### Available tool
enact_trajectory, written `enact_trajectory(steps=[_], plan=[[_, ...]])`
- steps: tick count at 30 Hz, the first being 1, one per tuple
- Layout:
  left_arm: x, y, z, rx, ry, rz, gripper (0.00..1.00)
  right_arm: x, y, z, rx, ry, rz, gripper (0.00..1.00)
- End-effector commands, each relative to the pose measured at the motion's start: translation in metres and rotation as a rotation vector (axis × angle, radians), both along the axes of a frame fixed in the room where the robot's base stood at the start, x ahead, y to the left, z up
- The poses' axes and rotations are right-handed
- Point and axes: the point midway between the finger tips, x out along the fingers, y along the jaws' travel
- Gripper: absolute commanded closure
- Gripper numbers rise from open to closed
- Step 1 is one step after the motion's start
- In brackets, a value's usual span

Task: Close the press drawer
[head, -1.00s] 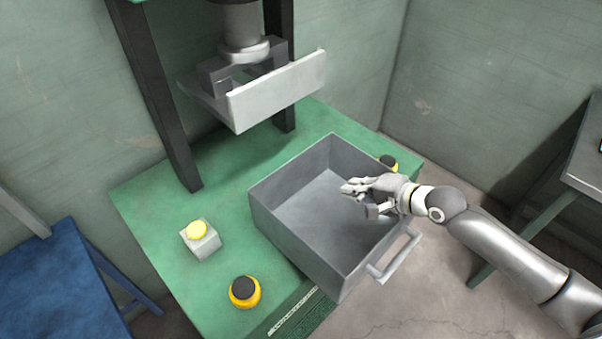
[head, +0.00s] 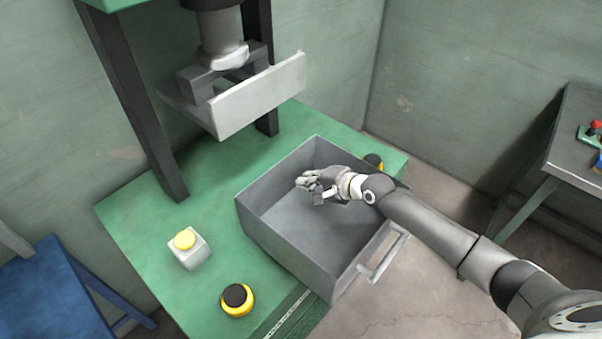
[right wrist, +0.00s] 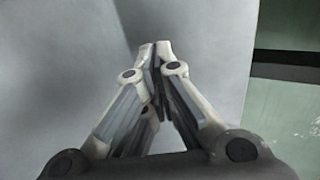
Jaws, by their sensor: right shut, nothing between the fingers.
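The press drawer (head: 285,250) is a grey open-topped box on the green press table (head: 150,225). It is empty and juts out past the table's front edge. Its bar handle (head: 383,258) is on the front wall, at the right. My right gripper (head: 305,182) is shut and empty. In the head view it shows over the drawer's interior, back from the handle; whether it touches the drawer I cannot tell. The right wrist view shows the closed fingertips (right wrist: 154,50) in front of a plain grey surface. My left gripper is not in view.
The press head with its pale plate (head: 258,95) hangs above the table behind the drawer. A yellow button on a grey box (head: 188,248) and a yellow-black button (head: 237,299) stand left of the drawer. Another dark-topped button (head: 373,162) is behind it. A metal table (head: 580,150) stands at right.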

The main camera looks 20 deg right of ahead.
Motion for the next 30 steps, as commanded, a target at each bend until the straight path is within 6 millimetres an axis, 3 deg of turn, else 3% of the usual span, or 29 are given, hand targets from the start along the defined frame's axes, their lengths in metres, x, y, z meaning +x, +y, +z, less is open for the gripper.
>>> enact_trajectory(steps=[6, 23, 30], plan=[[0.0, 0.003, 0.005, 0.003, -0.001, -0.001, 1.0, 0.018, 0.011, 0.002, -0.001, -0.002, 0.0, 1.0], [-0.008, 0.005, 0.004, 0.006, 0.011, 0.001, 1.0, 0.024, 0.015, 0.001, 0.0, -0.001, 0.0, 1.0], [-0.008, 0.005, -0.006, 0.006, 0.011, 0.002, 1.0, 0.041, 0.028, 0.0, 0.003, -0.003, -0.001, 1.0]])
